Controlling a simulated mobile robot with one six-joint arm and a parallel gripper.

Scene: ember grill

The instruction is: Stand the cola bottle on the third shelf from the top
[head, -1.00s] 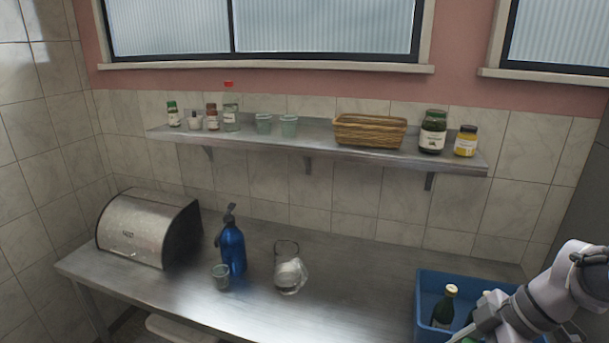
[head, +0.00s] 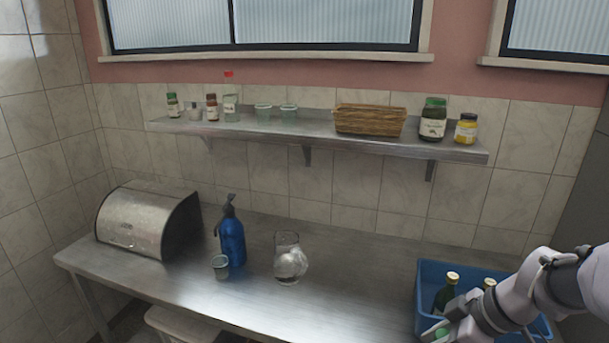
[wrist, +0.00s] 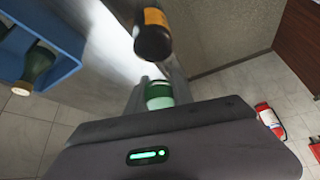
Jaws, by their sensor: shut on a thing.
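My gripper (wrist: 160,88) is at the bottom right of the head view, by the blue crate. In the wrist view its jaws are shut around a green piece with a white band. A dark brown bottle end with an orange band, which looks like the cola bottle (wrist: 152,40), shows just beyond the fingertips. I cannot see clearly how it joins the green piece. The wall shelf (head: 370,142) is a single steel board; no stack of shelves is in view.
The blue crate (head: 428,268) holds green bottles (head: 447,292) at the right of the steel table (head: 345,290). A blue siphon (head: 231,240), a cup (head: 220,267), a glass jug (head: 290,262) and a bread bin (head: 140,222) stand left. A fire extinguisher (wrist: 270,121) is in the wrist view.

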